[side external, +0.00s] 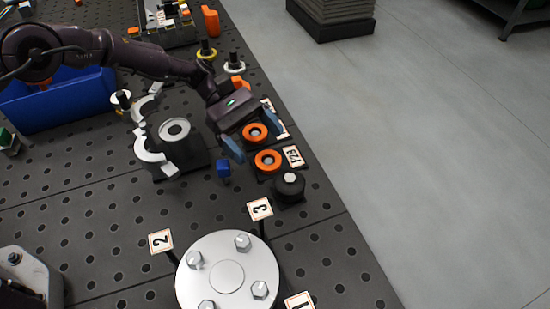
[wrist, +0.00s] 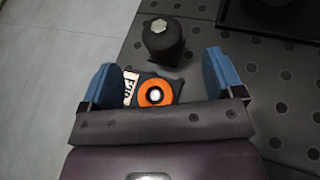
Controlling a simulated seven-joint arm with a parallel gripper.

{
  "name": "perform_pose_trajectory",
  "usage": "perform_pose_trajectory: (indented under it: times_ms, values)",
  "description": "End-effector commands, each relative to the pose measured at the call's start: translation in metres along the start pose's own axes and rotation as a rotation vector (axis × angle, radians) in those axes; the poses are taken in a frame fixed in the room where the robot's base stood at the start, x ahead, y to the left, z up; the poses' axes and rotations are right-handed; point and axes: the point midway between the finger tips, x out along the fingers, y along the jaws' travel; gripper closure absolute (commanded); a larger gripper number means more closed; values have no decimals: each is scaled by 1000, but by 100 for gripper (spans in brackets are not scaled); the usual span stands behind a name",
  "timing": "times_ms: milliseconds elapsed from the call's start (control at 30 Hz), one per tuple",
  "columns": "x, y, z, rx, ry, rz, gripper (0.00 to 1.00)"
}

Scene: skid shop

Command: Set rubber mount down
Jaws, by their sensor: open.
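The rubber mount appears to be the squat black cylinder (side external: 289,187) with a silver hex top, upright on the perforated bench. It also shows in the wrist view (wrist: 162,40), just beyond my fingertips and apart from them. My gripper (side external: 252,137) is open, with its blue fingers spread and nothing held between them. In the wrist view my gripper (wrist: 158,80) has an orange ring with a pale centre (wrist: 155,92) showing between its fingers. In the side view one orange ring (side external: 255,132) is near the fingers and another orange ring (side external: 268,160) lies nearer the mount.
A white label (side external: 293,156) stands beside the rings. A small blue block (side external: 223,169) and a black fixture with a silver ring (side external: 175,130) are left of them. A round silver flange with several bolts (side external: 227,275) is in front. A blue bin (side external: 60,98) is at left.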

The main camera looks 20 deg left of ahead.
Motion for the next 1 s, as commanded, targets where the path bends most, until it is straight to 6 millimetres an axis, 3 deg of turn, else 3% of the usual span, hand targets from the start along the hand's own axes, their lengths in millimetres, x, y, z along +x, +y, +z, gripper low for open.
perform_pose_trajectory:
  times_ms: [200, 600, 667, 833, 1000]
  values:
    - [-28, 0, 0, 0, 0, 0, 13]
    - [-37, 0, 6, 16, 15, -2, 13]
    - [-44, 1, 16, 46, 41, -6, 13]
    - [-82, -9, 67, 210, 204, -30, 13]
    - [-128, -40, 123, 410, 415, -73, 13]
